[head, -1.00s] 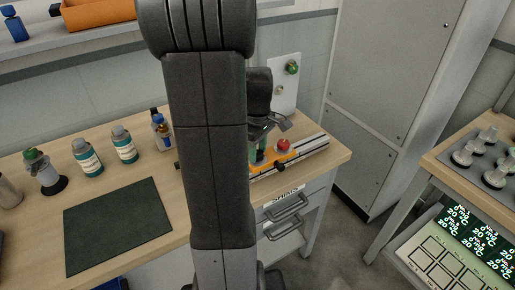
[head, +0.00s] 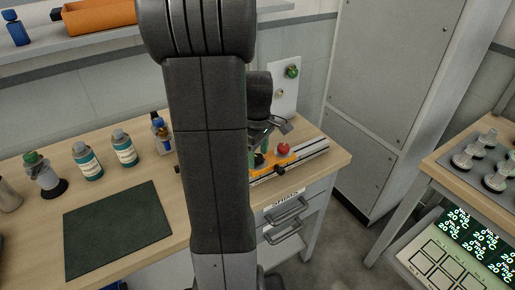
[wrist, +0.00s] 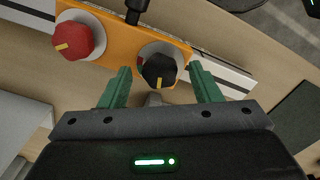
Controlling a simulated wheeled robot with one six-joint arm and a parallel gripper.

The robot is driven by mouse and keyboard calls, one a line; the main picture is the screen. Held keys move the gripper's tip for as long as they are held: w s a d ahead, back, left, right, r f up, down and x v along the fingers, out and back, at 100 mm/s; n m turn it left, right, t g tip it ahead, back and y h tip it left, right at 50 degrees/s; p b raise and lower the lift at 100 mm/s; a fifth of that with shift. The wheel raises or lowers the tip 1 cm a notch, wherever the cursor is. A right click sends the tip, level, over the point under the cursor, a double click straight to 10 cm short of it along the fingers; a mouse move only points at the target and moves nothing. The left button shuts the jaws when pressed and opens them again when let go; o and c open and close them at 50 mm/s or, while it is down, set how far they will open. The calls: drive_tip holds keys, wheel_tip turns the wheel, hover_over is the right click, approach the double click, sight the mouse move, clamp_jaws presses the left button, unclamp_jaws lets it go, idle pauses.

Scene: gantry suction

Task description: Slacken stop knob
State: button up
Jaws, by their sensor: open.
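An orange block (wrist: 112,47) sits on a light rail and carries two round knobs. The red knob (wrist: 73,41) is at its left in the wrist view, with a yellow pointer mark. The black knob (wrist: 158,70) is at its right, its yellow mark pointing down in the picture. My gripper (wrist: 160,68) is open, with one green finger on each side of the black knob and a gap showing on both sides. The head view also shows the red knob (head: 283,148) and the orange block (head: 286,159); my arm partly hides the gripper there.
A small black side knob (head: 280,170) sticks out from the block's front. A wall plate with a green knob (head: 291,71) stands behind. Bottles (head: 124,148) and a dark mat (head: 118,228) lie to the left on the bench. A grey cabinet (head: 385,90) rises at the right.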

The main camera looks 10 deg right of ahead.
sight(258, 157)
wheel_tip(258, 157, up, 14)
idle(0.4)
drive_tip(key=shift+f, duration=0.15)
wheel_tip(258, 157, down, 14)
drive_tip(key=shift+r, duration=0.1)
idle(0.5)
drive_tip(key=shift+r, duration=0.1)
